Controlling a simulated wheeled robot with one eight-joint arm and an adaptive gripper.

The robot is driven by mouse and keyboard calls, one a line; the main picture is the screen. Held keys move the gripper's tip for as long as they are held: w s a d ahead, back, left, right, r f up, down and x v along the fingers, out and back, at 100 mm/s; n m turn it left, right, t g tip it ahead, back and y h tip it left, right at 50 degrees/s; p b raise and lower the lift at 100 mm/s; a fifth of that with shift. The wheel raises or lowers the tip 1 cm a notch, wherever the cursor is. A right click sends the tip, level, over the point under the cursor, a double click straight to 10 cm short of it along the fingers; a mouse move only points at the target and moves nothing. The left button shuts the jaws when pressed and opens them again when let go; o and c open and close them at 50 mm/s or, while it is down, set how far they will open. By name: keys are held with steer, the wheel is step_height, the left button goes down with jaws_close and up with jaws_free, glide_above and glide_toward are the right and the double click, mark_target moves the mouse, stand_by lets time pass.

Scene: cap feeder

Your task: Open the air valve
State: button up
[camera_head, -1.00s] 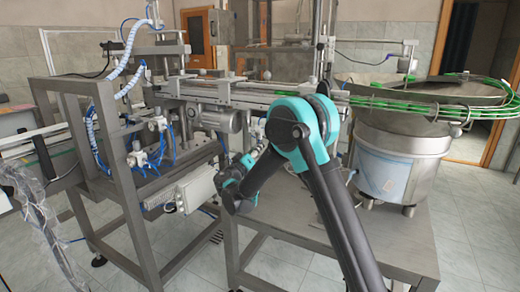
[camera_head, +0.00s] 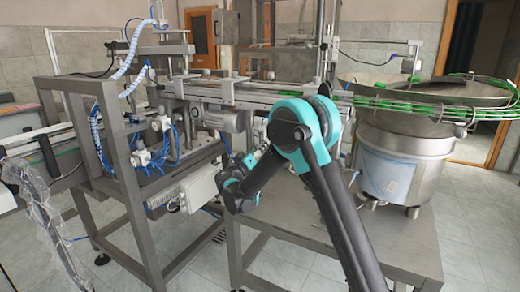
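My arm rises from the bottom right, bends at a teal elbow and comes down to a black and teal wrist at the picture's middle. My gripper's fingers cannot be made out at the wrist, so open or shut does not show. The air valve cannot be singled out for certain. Small white and metal pneumatic fittings (camera_head: 160,123) with blue tubes sit on the left machine frame, left of my wrist. A lower group of fittings (camera_head: 141,158) is mounted beneath them. A gap shows between these fittings and my wrist.
A grey metal frame (camera_head: 118,185) stands left, with a white control box (camera_head: 198,188) low on it. A motor (camera_head: 222,119) hangs under the conveyor. A steel feeder bowl (camera_head: 400,155) stands right on a metal table (camera_head: 405,235). Tiled floor shows in front.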

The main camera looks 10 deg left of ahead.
steer(key=v, duration=1.2)
